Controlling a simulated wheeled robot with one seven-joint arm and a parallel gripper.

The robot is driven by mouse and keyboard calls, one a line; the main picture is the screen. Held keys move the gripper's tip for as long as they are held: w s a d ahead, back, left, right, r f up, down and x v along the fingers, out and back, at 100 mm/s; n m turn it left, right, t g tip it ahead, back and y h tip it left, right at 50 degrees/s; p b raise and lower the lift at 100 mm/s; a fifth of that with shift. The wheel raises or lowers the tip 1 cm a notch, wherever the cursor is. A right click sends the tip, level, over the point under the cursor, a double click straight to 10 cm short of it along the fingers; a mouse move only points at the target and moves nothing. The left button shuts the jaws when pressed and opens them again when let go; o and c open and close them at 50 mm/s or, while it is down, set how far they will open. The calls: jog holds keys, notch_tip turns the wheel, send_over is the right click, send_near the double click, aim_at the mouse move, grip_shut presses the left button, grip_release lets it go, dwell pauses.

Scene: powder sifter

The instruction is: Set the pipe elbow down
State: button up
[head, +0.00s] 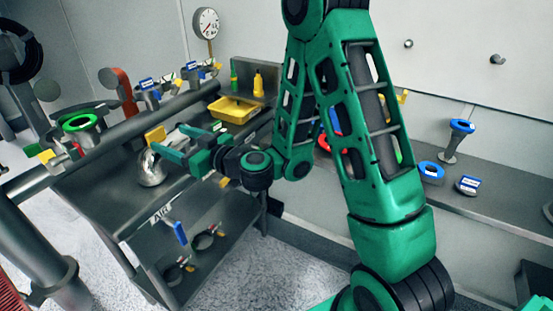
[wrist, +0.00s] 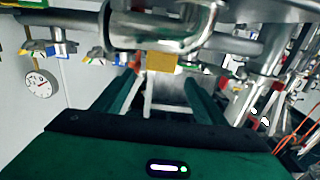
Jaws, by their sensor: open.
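The pipe elbow (head: 152,170) is a shiny silver curved piece on the top shelf of the dark cart (head: 100,190), just left of and below my gripper (head: 166,138). My gripper's two green fingers are apart and reach over the elbow from the right. Part of the elbow is hidden behind the nearer finger. A yellow tag (head: 155,134) shows near the fingertips. In the wrist view the open fingers (wrist: 160,76) point at a metal pipe part with a yellow tag (wrist: 161,62). I cannot tell whether any finger touches the elbow.
A thick grey pipe with several valves runs along the cart's left side, including a green-ringed flange (head: 80,122). A yellow tray (head: 234,110) and small bottles stand at the back. A gauge (head: 206,23) rises behind. A grey bench (head: 490,180) with blue-ringed parts is at right.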

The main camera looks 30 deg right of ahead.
jog(key=s+d+f+m+g+h, duration=0.1)
jog(key=s+d+f+g+h, duration=0.3)
jog(key=s+d, duration=0.45)
jog(key=s+d+f+g+h, duration=0.25)
jog(key=s+d+g, duration=0.35)
jog(key=d, duration=0.6)
jog(key=s+d+r+m+g+h, duration=0.1)
jog(key=s+d+m+g, duration=0.1)
jog(key=s+d+m, duration=0.4)
jog(key=s+d+r+m+g+h, duration=0.2)
jog(key=s+d+m, duration=0.4)
jog(key=s, duration=1)
jog(key=d+g, duration=0.1)
jog(key=d, duration=0.2)
jog(key=shift+s+d, duration=0.15)
jog(key=shift+d, duration=0.2)
